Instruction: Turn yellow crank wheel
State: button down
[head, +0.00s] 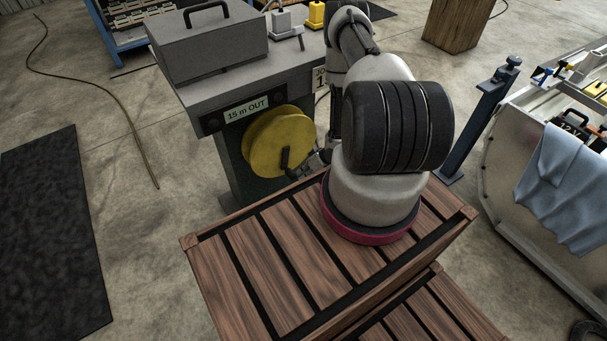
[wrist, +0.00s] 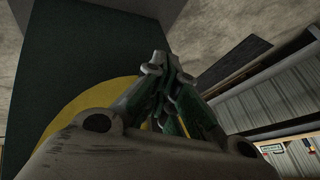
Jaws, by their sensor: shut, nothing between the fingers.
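The yellow crank wheel (head: 262,143) is mounted upright on the front of a dark green stand, under a grey top with a sign reading "15 m OUT". A dark crank handle (head: 285,160) sticks out from the wheel's lower right. My gripper (head: 322,157) is at the right of the handle, close to it; I cannot tell whether they touch. My arm hides part of the gripper. In the wrist view my gripper (wrist: 165,65) has its fingertips together with nothing seen between them. Part of the yellow wheel (wrist: 95,100) shows behind the fingers there.
A grey box (head: 207,45) with a handle stands on the grey top, with small grey and yellow levers (head: 315,14) beside it. A dark blue post (head: 485,115) and a metal bench with a blue cloth (head: 567,185) stand right. A black mat (head: 50,235) lies left.

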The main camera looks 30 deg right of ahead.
aim_at(294, 179)
jog(key=shift+a+f, duration=0.1)
jog(key=shift+a, duration=0.35)
jog(key=shift+s+a, duration=0.1)
jog(key=shift+a, duration=1.5)
